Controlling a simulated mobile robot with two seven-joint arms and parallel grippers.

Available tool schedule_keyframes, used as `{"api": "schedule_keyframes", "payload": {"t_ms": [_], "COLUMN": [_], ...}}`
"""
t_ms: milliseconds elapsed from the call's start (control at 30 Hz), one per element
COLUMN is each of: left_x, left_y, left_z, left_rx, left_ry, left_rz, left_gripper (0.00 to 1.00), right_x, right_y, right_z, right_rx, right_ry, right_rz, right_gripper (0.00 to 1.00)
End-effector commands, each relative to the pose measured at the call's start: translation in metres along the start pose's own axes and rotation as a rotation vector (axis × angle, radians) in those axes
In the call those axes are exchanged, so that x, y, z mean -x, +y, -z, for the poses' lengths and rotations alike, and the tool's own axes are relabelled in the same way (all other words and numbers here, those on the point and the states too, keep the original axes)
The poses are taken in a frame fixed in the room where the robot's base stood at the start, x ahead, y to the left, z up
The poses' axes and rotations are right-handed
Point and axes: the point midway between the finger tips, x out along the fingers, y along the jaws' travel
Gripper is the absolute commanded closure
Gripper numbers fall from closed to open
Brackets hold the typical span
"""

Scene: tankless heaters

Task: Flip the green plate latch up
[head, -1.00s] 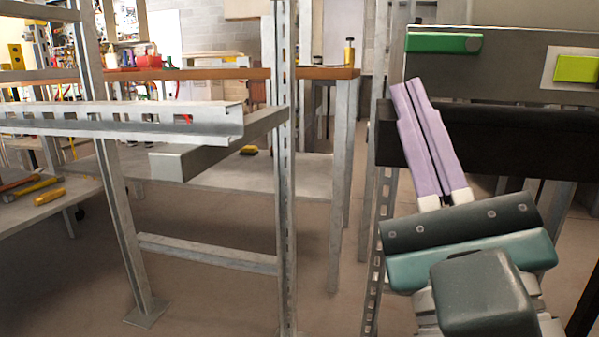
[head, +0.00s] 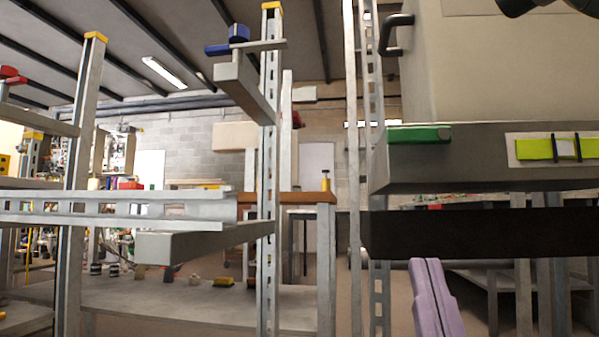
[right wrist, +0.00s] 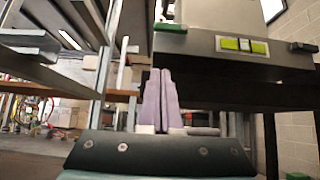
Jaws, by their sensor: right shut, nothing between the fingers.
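A green bar (head: 419,134) lies level along the left end of a grey panel's front face. A yellow-green strip (head: 555,149) on a pale plate is farther right on the same face, crossed by two dark bands. I cannot tell for sure which is the green plate latch. In the right wrist view the green bar (right wrist: 170,28) is at top centre and the yellow-green strip (right wrist: 243,45) right of it. My right gripper (head: 427,262) is shut and empty, its lilac fingers pointing up, below the panel in the picture and apart from both. The left gripper is out of view.
A black beam (head: 480,234) runs across below the grey panel. A large beige box (head: 500,70) with a black handle (head: 397,34) stands above. Perforated metal posts (head: 268,180) and a steel rail (head: 110,208) are to the left.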

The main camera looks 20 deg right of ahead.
Motion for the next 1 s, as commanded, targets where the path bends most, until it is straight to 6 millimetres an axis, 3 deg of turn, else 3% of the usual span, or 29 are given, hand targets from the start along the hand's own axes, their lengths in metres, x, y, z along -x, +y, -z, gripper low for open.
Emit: {"api": "schedule_keyframes", "payload": {"t_ms": [500, 700, 1000], "left_x": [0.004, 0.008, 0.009], "left_y": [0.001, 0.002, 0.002], "left_z": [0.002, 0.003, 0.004], "left_rx": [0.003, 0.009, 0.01], "left_ry": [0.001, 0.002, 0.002], "left_rz": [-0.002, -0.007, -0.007], "left_gripper": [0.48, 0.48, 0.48], "right_x": [-0.1, -0.116, -0.121], "right_y": [0.0, 0.0, 0.0], "right_z": [-0.007, -0.024, -0.029], "right_rx": [-0.004, -0.002, 0.0], "right_ry": [-0.003, -0.001, 0.0], "right_rz": [0.003, 0.001, -0.001], "right_gripper": [1.0, 1.0, 1.0]}}
